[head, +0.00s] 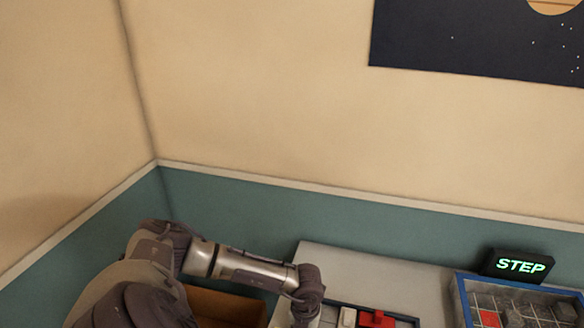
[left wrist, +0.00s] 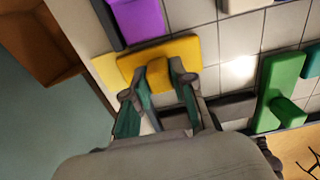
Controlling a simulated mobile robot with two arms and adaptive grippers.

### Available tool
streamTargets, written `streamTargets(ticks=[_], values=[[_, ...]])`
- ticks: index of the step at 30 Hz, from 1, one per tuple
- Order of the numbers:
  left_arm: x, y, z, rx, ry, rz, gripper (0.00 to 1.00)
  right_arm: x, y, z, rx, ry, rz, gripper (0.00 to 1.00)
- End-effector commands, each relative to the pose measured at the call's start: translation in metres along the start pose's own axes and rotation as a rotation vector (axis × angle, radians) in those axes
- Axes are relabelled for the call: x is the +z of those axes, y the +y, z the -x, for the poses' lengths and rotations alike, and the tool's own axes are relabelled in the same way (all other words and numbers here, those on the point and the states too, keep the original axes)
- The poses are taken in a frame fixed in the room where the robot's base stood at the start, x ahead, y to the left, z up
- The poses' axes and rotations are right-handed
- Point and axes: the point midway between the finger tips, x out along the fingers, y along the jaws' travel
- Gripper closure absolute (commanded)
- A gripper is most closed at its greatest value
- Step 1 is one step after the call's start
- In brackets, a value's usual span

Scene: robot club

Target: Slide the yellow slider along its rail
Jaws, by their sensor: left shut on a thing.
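The yellow slider (left wrist: 189,48) is a flat block with a raised knob, seen in the left wrist view on a light tiled board (left wrist: 225,35). My left gripper (left wrist: 158,84) is shut on the knob, with one green-lined finger on each side. The rail under the slider is mostly hidden. In the head view my left arm reaches in from the lower left; its fingers and the yellow slider do not show there. My right gripper is not in view.
A purple slider (left wrist: 138,20) lies above the yellow one and a green slider (left wrist: 281,82) lies right. In the head view a red slider (head: 377,319), a lit STEP sign (head: 521,265) and a blue-rimmed grid tray (head: 463,300) stand to the right. A brown box (head: 228,305) is beside the table.

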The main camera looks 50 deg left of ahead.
Motion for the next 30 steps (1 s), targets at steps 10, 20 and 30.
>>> streamTargets(ticks=[10, 20, 30], values=[[0.000, 0.026, 0.000, 0.003, 0.001, 0.001, 1.00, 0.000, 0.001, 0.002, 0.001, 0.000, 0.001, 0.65], [0.000, 0.033, 0.000, 0.000, 0.000, 0.000, 1.00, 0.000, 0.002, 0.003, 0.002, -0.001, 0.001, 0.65], [0.000, 0.032, 0.000, 0.000, 0.000, 0.000, 0.65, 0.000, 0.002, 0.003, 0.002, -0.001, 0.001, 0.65]])
